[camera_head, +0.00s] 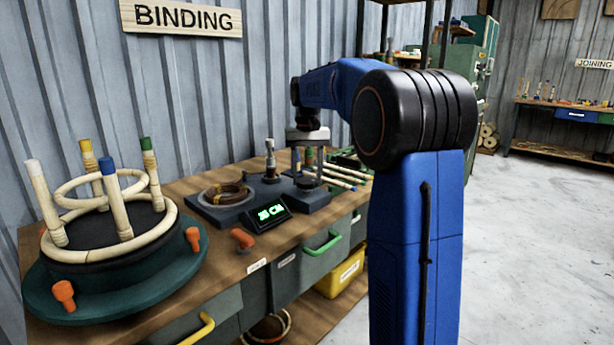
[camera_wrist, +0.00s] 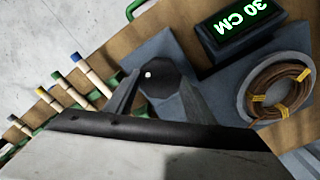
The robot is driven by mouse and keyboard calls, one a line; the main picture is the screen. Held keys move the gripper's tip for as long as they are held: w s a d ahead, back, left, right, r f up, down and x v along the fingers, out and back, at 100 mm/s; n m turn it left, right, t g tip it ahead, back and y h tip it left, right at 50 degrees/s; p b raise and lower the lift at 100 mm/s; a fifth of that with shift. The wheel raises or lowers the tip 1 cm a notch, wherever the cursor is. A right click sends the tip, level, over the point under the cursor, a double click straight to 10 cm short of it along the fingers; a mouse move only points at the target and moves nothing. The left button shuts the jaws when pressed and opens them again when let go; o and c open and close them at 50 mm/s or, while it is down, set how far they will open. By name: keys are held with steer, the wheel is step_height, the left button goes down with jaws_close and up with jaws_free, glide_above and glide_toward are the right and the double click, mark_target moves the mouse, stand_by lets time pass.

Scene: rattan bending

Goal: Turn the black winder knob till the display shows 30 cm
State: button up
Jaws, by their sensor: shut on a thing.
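The black winder knob (camera_wrist: 155,80) is dark with a small white dot on top, in the wrist view. My gripper (camera_wrist: 157,95) is shut on it, one finger on each side. The display (camera_wrist: 243,26) glows green and reads 30 CM in the wrist view, turned nearly upside down. In the head view the display (camera_head: 271,213) is small and its digits are less clear. My gripper (camera_head: 309,165) reaches down over the right part of the winder base (camera_head: 230,215), and the knob is hard to make out there.
A coil of brown rattan (camera_wrist: 279,87) with yellow ties lies beside the display. Capped rattan poles (camera_wrist: 72,88) lie on the other side of the knob. A round green jig (camera_head: 110,290) with upright poles stands at the left of the bench. An orange handle (camera_head: 242,239) is in front.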

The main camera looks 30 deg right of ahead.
mark_target(307, 180)
stand_by(0.4)
steer(key=o, duration=1)
steer(key=shift+o, duration=0.2)
steer(key=shift+r, duration=0.1)
step_height(307, 180, up, 17)
steer(key=shift+r, duration=0.1)
steer(key=s+a+f+n+t, duration=0.1)
steer(key=s+a+f, duration=0.45)
steer(key=s, duration=0.45)
steer(key=s+a+f+n+t, duration=0.1)
steer(key=s+a+f, duration=0.45)
steer(key=s, duration=0.45)
steer(key=s+a+f+n+t, duration=0.1)
steer(key=s+a+f, duration=0.1)
steer(key=s+f, duration=0.7)
steer(key=s+a+f+n+t, duration=0.1)
steer(key=s+a+f, duration=0.2)
steer(key=s+f, duration=0.5)
step_height(307, 180, down, 3)
steer(key=shift+s+f+n+t, duration=0.2)
steer(key=shift+s+n+t, duration=0.2)
